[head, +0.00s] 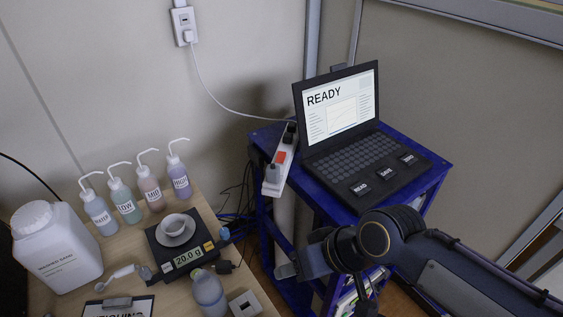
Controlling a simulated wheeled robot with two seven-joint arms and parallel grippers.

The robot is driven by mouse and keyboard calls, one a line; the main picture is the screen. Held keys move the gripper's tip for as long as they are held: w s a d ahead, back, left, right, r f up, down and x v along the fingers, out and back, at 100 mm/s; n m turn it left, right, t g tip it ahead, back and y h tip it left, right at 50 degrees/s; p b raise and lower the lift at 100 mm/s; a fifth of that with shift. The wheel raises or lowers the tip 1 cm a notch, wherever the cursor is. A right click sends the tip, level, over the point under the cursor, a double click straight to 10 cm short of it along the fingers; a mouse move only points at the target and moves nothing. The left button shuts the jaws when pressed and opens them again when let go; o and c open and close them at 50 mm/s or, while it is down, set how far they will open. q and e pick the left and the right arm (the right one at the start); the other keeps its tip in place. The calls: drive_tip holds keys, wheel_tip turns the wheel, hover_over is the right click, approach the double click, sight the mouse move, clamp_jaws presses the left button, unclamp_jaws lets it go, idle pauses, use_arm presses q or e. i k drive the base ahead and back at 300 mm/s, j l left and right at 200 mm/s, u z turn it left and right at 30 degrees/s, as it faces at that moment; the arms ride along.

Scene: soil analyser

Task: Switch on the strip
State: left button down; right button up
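A white power strip (268,187) lies along the left edge of the blue cart's top, beside the laptop. Its orange-red switch (281,157) faces up near the middle of the strip. A dark plug sits at the strip's far end and a grey plug (272,173) at its near end. I cannot tell from the switch whether it is on. My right arm comes in from the lower right, and its gripper (287,269) is low beside the cart, nearer than the strip and apart from it. Its fingers are too unclear to read. My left gripper is out of view.
A laptop (365,160) showing READY stands on the blue cart (436,168). A white cord runs from a wall socket (184,22) to the strip. The left bench (135,227) holds wash bottles, a scale (183,255) reading 20.0 g and a jug (57,250).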

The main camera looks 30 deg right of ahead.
sight(280, 156)
drive_tip(key=z, duration=1.05)
